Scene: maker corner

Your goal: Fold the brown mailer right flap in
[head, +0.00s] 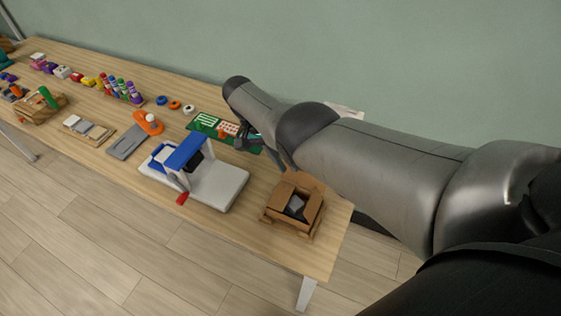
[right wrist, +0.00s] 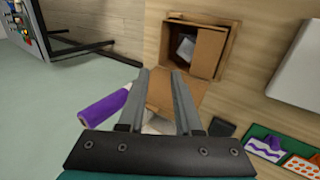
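The brown mailer (head: 276,214) is an open cardboard box near the right end of the table, with a grey item (head: 296,204) inside. In the right wrist view the mailer (right wrist: 220,50) is at upper centre, its grey item (right wrist: 186,47) visible. One brown flap (right wrist: 190,88) stands out from the box toward my gripper. My right gripper (right wrist: 161,72) is open, its two fingers apart over this flap; I cannot tell whether they touch it. In the head view my right gripper (head: 279,157) is just behind the mailer, partly hidden by my arm. My left gripper is not in view.
A white and blue press with a red handle (head: 222,187) stands left of the mailer. A green board (head: 207,125) lies behind it. A purple cylinder (right wrist: 105,108) lies beside my right gripper. The table's front right corner (head: 318,262) is clear.

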